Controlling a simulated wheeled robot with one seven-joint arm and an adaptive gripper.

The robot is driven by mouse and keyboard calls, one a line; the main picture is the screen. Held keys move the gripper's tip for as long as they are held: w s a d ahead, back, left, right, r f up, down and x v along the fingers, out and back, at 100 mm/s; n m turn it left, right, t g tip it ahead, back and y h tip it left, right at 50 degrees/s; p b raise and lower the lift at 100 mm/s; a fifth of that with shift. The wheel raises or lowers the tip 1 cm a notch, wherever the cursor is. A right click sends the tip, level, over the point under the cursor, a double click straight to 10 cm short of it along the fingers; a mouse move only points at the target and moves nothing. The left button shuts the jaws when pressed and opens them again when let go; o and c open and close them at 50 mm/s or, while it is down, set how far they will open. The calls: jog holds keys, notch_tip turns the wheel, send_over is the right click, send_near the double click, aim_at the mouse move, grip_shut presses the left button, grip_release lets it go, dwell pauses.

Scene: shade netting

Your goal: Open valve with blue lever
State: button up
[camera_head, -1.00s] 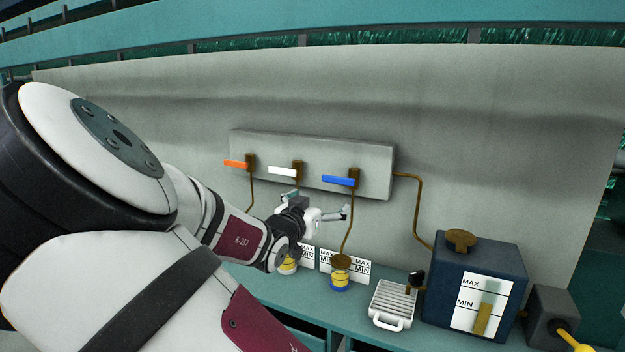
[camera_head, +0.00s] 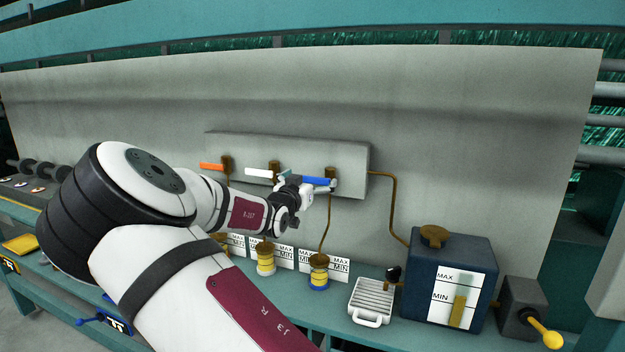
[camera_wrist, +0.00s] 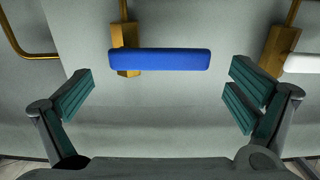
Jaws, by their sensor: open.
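The blue lever (camera_head: 317,181) sits horizontally on its brown valve (camera_head: 331,174), the rightmost of three on the grey manifold block (camera_head: 352,160). In the wrist view the blue lever (camera_wrist: 160,59) lies across the upper middle, its left end at the brown valve body (camera_wrist: 124,46). My gripper (camera_head: 308,186) is right at the lever in the head view and covers its surroundings partly. In the wrist view my gripper (camera_wrist: 160,95) is open and empty, with one green-padded finger to each side, below the lever. I see no contact between fingers and lever.
A white lever (camera_head: 258,173) and an orange lever (camera_head: 211,166) sit left on the same block. A brown pipe (camera_head: 391,200) runs from the block to a dark blue tank (camera_head: 451,265). Yellow-banded cups (camera_head: 319,273) and a white ridged tray (camera_head: 371,297) stand below on the teal bench.

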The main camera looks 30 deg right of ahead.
jog(key=shift+w+d, duration=0.35)
jog(key=shift+d, duration=0.15)
jog(key=c, duration=1.7)
